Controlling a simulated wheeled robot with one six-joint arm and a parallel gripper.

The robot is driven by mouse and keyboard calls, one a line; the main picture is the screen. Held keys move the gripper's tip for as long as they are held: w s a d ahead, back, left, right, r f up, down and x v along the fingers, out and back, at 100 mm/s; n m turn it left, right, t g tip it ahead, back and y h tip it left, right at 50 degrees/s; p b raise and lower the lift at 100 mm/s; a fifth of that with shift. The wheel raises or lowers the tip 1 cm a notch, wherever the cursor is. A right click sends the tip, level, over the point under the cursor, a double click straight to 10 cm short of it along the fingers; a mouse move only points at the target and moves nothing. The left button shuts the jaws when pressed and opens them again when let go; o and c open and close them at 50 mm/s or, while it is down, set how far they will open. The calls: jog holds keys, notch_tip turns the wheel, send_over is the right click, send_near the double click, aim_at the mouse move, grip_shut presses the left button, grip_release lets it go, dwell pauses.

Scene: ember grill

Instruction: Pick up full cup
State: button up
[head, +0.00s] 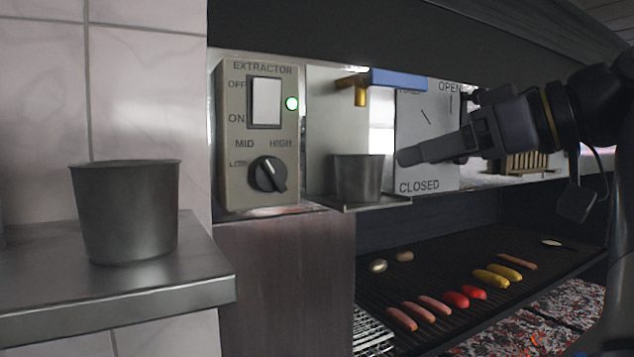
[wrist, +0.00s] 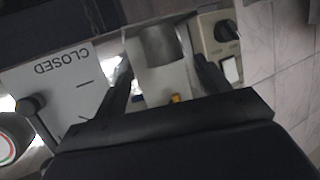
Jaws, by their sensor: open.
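A grey metal cup (head: 358,178) stands upright on a small metal shelf below a brass tap with a blue handle (head: 398,78). A larger-looking grey cup (head: 125,212) stands on the metal ledge at the left. I cannot see inside either cup well enough to tell which is full. My gripper (head: 402,157) is open, with its fingertips just right of the cup under the tap. In the wrist view, that cup (wrist: 163,45) shows ahead between the two spread fingers (wrist: 160,66). My gripper appears empty.
The extractor panel (head: 258,135) stands left of the tap, with a green light lit. An OPEN/CLOSED panel (head: 425,140) stands behind my gripper. Below, a dark grill (head: 450,260) holds sausages, tomatoes and corn. A metal ledge (head: 190,262) juts out at the left.

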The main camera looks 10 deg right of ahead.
aim_at(382, 158)
jog(key=shift+r+x, duration=0.2)
jog(key=shift+x, duration=2.45)
jog(key=shift+r+p+x, duration=0.15)
jog(key=shift+p+x, duration=0.25)
jog(key=shift+x, duration=0.55)
jog(key=shift+r+p+x, duration=0.15)
jog(key=shift+p+x, duration=0.25)
jog(key=shift+x, duration=1.45)
jog(key=shift+s, duration=0.15)
jog(key=shift+c, duration=0.3)
jog(key=c, duration=0.8)
